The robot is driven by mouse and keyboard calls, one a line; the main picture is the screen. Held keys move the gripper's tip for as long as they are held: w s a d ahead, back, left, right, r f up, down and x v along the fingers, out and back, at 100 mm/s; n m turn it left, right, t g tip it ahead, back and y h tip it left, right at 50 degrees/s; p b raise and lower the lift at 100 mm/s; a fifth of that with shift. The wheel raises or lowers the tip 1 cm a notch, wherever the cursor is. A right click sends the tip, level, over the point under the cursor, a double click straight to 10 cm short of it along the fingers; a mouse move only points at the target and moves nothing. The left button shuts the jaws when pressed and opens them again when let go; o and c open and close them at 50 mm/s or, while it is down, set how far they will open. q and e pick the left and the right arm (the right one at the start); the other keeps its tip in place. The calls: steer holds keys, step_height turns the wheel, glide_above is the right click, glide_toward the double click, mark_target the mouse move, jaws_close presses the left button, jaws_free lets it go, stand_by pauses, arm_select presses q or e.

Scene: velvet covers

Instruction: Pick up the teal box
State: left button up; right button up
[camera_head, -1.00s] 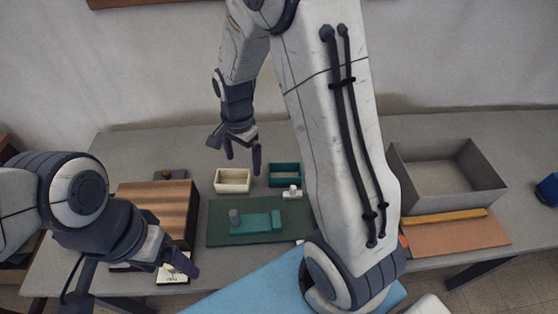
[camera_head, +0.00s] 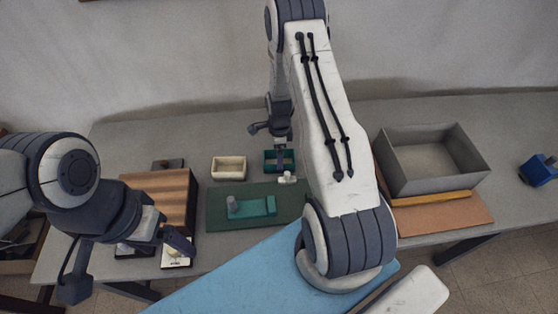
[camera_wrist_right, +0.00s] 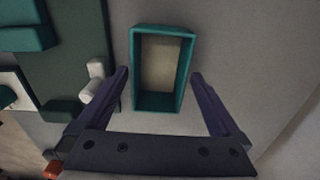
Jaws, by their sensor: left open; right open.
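The teal box (camera_head: 288,166) is a small open-topped box on the grey table, behind the green mat and right of the cream box. In the right wrist view the teal box (camera_wrist_right: 135,70) is upright and empty, with a beige inside. My right gripper (camera_wrist_right: 160,82) is open, its two dark fingers on either side of the near end of the teal box, apart from its walls. In the head view my right gripper (camera_head: 278,146) is over the box and hides part of it. My left gripper (camera_head: 130,270) is open and empty at the front left, near the wooden block.
A green mat (camera_head: 215,215) holds a teal fixture (camera_head: 258,206). A white fitting (camera_head: 287,178) lies just in front of the teal box. A cream box (camera_head: 229,177) stands left of it. A large grey bin (camera_head: 430,185) stands at the right, behind an orange-brown board (camera_head: 440,214).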

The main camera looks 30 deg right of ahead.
steer(key=shift+f+p, duration=0.3)
steer(key=shift+f, duration=1.4)
steer(key=c, duration=1.2)
steer(key=shift+o, duration=0.2)
steer(key=shift+r, duration=0.1)
